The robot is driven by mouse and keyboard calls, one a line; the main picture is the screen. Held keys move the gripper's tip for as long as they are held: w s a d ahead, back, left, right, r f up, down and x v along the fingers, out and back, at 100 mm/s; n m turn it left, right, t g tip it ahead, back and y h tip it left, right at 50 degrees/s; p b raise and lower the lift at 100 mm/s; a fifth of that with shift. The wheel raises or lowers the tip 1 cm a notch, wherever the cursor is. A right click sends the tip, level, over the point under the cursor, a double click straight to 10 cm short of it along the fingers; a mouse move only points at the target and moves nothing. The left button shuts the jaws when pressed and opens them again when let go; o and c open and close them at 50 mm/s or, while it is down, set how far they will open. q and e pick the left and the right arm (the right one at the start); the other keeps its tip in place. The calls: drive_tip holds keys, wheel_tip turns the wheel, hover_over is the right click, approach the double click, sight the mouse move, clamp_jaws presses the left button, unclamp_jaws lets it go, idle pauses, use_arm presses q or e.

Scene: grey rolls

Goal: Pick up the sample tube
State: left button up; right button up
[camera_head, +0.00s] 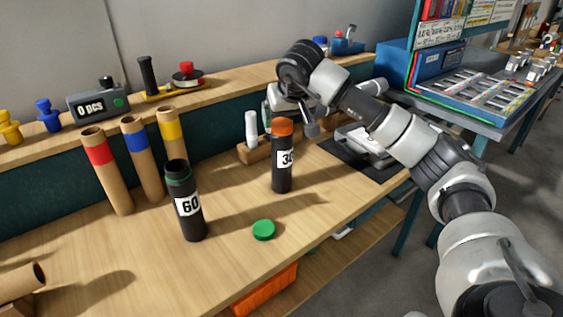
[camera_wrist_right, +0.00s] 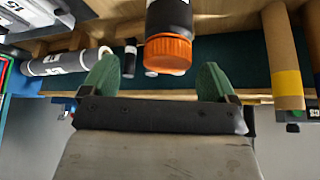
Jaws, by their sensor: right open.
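A black tube with an orange cap and a white label (camera_head: 282,168) stands upright on the wooden bench. My right gripper (camera_head: 296,108) is above and behind its cap in the head view. In the right wrist view the gripper (camera_wrist_right: 157,68) is open, and the orange cap (camera_wrist_right: 168,53) shows between its green fingers, with no visible grip. Another black tube, marked 60 (camera_head: 187,207), stands uncapped at the front left, and a green cap (camera_head: 263,230) lies to its right. A white tube (camera_head: 251,130) stands in a wooden holder. My left gripper is out of view.
Cardboard rolls with red (camera_head: 98,152), blue (camera_head: 136,141) and yellow (camera_head: 171,130) bands stand at the left. A raised shelf (camera_head: 225,81) carries a counter (camera_head: 97,102) and stamps. A dark mat (camera_head: 368,165) lies at the right. The bench front is mostly clear.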

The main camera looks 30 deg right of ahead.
sight(282, 122)
drive_tip(key=x, duration=0.5)
drive_tip(key=shift+w+a+f, duration=0.1)
drive_tip(key=shift+a, duration=0.25)
drive_tip(key=shift+c, duration=0.5)
drive_tip(key=c, duration=1.2)
